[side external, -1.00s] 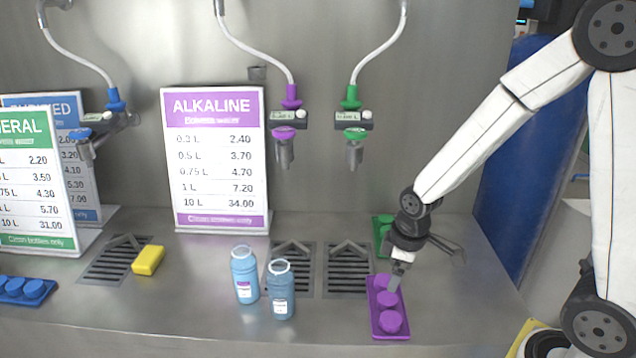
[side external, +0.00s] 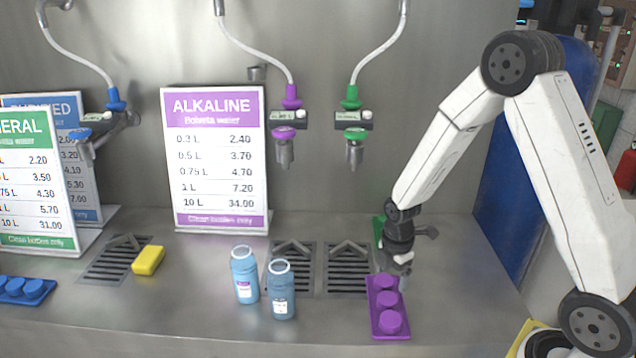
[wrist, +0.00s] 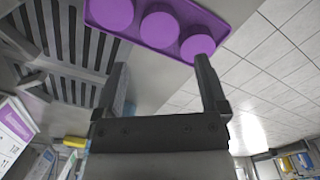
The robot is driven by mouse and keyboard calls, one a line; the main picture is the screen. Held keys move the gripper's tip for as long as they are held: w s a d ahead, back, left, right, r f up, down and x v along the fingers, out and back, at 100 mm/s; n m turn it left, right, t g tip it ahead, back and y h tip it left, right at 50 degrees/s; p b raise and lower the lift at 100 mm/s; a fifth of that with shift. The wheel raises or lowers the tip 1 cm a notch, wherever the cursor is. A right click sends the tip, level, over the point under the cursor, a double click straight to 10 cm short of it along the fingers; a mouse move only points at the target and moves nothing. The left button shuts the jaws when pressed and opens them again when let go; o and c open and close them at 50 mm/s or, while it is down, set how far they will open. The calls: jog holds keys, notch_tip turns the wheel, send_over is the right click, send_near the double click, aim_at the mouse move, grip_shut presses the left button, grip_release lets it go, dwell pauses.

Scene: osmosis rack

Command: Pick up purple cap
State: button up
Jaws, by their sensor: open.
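A purple tray (side external: 373,306) holds a row of three purple caps at the front right of the counter. The front cap (side external: 390,322), middle cap (side external: 386,299) and back cap (side external: 386,281) all sit in it. In the wrist view the caps (wrist: 159,27) lie near the top edge, beyond my fingertips. My gripper (side external: 402,284) is low over the back end of the purple tray, pointing down. In the wrist view my gripper (wrist: 158,66) has its fingers apart with nothing between them. The right fingertip appears close to the end cap (wrist: 197,46); I cannot tell whether they touch.
A green tray (side external: 378,230) is partly hidden behind my gripper. Two blue bottles (side external: 244,275) (side external: 281,290) stand left of the purple tray, near drain grates (side external: 348,270). A yellow block (side external: 148,260) and a blue cap tray (side external: 24,291) lie further left.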

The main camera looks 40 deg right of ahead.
aim_at(387, 298)
jog(key=shift+f, duration=0.1)
jog(key=shift+f, duration=1.25)
jog(key=shift+f, duration=2.6)
jog(key=c, duration=1)
